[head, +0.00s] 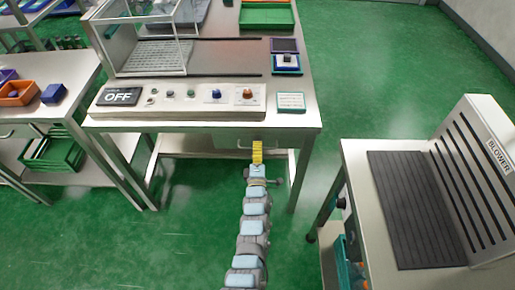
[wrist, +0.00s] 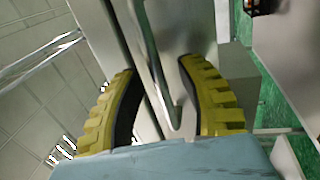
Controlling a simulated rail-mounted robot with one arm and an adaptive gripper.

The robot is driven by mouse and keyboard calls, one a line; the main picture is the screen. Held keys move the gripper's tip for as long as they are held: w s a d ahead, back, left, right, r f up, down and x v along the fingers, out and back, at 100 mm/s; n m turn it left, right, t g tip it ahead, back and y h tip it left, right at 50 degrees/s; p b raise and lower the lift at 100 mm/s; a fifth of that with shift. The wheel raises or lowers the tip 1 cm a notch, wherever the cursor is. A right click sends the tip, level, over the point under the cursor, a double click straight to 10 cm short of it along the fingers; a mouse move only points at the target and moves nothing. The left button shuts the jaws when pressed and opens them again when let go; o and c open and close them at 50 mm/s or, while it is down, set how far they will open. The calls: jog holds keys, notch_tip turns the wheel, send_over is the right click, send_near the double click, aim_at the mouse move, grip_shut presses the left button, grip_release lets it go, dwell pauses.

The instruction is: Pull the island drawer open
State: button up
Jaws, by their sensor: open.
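The island (head: 200,122) is a metal table with a control panel along its front. Its drawer (head: 228,141) is a grey front under the right part of the tabletop, partly covered by my gripper; it looks closed. My gripper (head: 257,152), with yellow fingers, is at the drawer front. In the wrist view, my gripper (wrist: 157,70) is open, one finger on each side of the bent metal drawer handle (wrist: 166,100). The handle lies between the fingers, with gaps visible to both. The grey drawer front (wrist: 190,30) is just beyond it.
A blower table (head: 360,160) stands at the right, with green floor between it and the island. A side table (head: 50,115) with small bins is at the left. The green floor (head: 180,240) in front of the island is clear beside my arm.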

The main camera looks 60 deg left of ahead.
jog(key=shift+a, duration=0.1)
grip_shut()
jog(key=r+p+v, duration=0.3)
jog(key=v, duration=1.2)
jog(key=shift+s+d, duration=0.15)
jog(key=shift+d, duration=0.45)
grip_release()
jog(key=v, duration=1.1)
jog(key=shift+d, duration=0.3)
jog(key=shift+s+f, duration=0.15)
